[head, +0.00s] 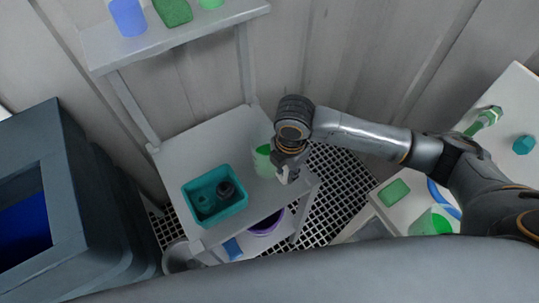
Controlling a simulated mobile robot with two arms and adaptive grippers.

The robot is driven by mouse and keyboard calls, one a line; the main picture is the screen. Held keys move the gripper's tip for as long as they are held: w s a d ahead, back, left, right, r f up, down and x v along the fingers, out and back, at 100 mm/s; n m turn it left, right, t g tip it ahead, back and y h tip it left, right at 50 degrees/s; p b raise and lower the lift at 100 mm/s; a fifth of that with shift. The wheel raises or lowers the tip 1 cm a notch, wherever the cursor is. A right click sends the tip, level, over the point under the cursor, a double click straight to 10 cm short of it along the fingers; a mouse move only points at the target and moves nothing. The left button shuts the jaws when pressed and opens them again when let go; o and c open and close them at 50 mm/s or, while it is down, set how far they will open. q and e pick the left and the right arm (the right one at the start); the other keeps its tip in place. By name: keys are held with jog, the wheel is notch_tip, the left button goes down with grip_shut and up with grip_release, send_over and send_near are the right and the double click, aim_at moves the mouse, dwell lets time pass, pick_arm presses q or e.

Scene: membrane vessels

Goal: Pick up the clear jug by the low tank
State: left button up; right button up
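A pale, see-through vessel with green in it (263,163), which may be the clear jug, stands on the grey shelf unit's middle board (205,145). My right gripper (286,174) points down at its right side and hides part of it. I cannot tell whether they touch or whether the fingers are closed. A large dark grey tank (75,215) with a blue inside stands at the left. It may be the low tank. A round greyish vessel (181,257) sits low beside it, partly hidden. My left gripper is not in view.
A teal tray (216,216) with a dark round item (225,190) is left of the gripper. An upper shelf (170,40) holds blue and green items. A purple container (266,222) sits below. A white table (518,155) with green items is at the right.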

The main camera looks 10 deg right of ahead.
aim_at(285, 179)
notch_tip(285, 179, down, 5)
grip_shut()
dwell(0.3)
